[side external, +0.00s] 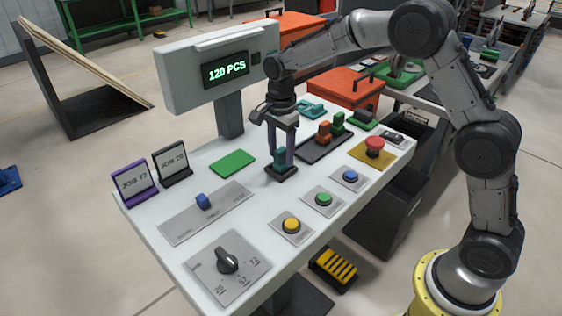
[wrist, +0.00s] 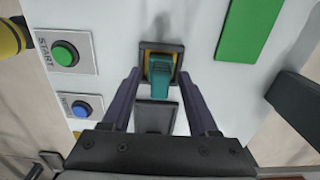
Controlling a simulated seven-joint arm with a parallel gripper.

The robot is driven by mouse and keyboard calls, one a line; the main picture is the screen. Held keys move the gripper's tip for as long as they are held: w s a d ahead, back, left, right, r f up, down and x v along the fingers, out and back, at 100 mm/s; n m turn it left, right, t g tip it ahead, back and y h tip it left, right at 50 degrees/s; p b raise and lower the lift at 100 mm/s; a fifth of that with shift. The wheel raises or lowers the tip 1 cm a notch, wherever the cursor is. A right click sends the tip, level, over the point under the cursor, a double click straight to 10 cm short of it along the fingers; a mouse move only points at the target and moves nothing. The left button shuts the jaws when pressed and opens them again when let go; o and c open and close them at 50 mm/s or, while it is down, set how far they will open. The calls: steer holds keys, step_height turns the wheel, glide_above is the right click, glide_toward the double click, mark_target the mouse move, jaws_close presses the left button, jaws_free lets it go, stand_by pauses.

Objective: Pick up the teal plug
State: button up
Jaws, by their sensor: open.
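The teal plug (wrist: 160,69) sits upright in a small dark square socket (wrist: 146,47) with a yellow-orange inside, seen in the wrist view. In the side view the plug (side external: 281,156) shows between my gripper's fingers, above the dark base on the white table. My gripper (wrist: 160,75) is open, with one finger on each side of the plug. Gaps show between the fingers and the plug in the wrist view. In the side view my gripper (side external: 281,160) points straight down over the socket, and its fingers partly hide the plug.
A dark tray (side external: 312,153) with orange and green plugs lies right behind my gripper. Green (side external: 324,198), yellow (side external: 291,225), blue (side external: 350,176) and red (side external: 375,147) buttons are in front and to the right. A green plate (side external: 232,163) lies left. A display (side external: 225,69) stands behind.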

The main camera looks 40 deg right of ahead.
steer(key=shift+f, duration=0.15)
jaws_close()
stand_by(0.5)
